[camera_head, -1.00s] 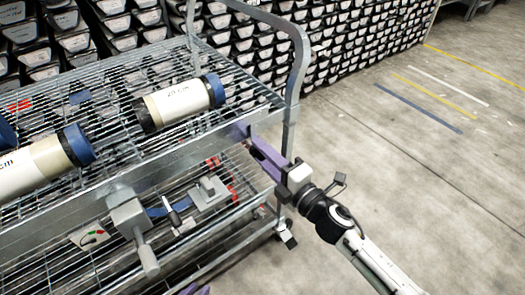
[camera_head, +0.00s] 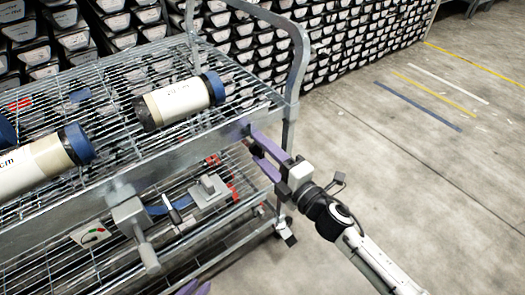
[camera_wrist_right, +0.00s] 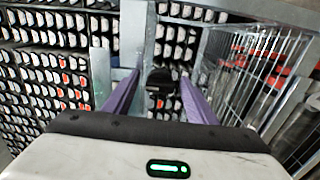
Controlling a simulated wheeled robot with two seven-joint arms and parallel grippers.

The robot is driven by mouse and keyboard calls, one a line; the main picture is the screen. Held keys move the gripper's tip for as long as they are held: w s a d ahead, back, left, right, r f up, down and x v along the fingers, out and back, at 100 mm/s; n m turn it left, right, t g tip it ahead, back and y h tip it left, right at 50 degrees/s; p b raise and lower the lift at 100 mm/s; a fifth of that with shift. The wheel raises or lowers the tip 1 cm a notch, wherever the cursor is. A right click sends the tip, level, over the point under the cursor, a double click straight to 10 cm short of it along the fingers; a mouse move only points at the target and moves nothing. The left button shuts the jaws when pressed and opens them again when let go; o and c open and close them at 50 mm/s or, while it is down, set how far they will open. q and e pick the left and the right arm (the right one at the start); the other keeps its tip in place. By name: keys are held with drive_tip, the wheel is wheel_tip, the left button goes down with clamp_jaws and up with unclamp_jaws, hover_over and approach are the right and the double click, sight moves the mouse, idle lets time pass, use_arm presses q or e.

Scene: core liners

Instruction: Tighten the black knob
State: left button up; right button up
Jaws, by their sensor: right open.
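The black knob (camera_wrist_right: 160,84) shows in the right wrist view, between the two purple fingers and beyond my palm. My right gripper (camera_head: 254,144) is open, its fingers spread at the near right corner of the metal cart (camera_head: 150,168). It also shows in the right wrist view (camera_wrist_right: 160,88), with no finger clearly touching the knob.
White core liners with blue ends (camera_head: 180,101) lie on the cart's wire top shelf. A grey clamp-like fitting (camera_head: 132,222) sticks out from the front rail. Racks of core trays (camera_head: 350,35) stand behind. The floor to the right (camera_head: 430,170) is clear.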

use_arm(q)
drive_tip(key=shift+s, duration=0.1)
use_arm(e)
drive_tip(key=v, duration=1)
drive_tip(key=shift+s, duration=0.1)
use_arm(q)
drive_tip(key=r+p, duration=0.2)
drive_tip(key=p, duration=0.1)
drive_tip(key=r+p, duration=0.1)
drive_tip(key=p, duration=0.1)
drive_tip(key=shift+s+a+r, duration=0.15)
drive_tip(key=shift+a+r, duration=0.1)
use_arm(e)
drive_tip(key=s+d+f+m+g+h, duration=0.3)
drive_tip(key=s+d+f+m+h, duration=0.1)
drive_tip(key=s+f+m, duration=0.3)
drive_tip(key=s+d+f+m+g+h, duration=0.3)
drive_tip(key=s+f+m, duration=0.4)
drive_tip(key=s+m, duration=0.5)
drive_tip(key=d+m+h, duration=0.1)
drive_tip(key=d+m, duration=0.1)
drive_tip(key=m, duration=0.1)
drive_tip(key=shift+f+m, duration=0.4)
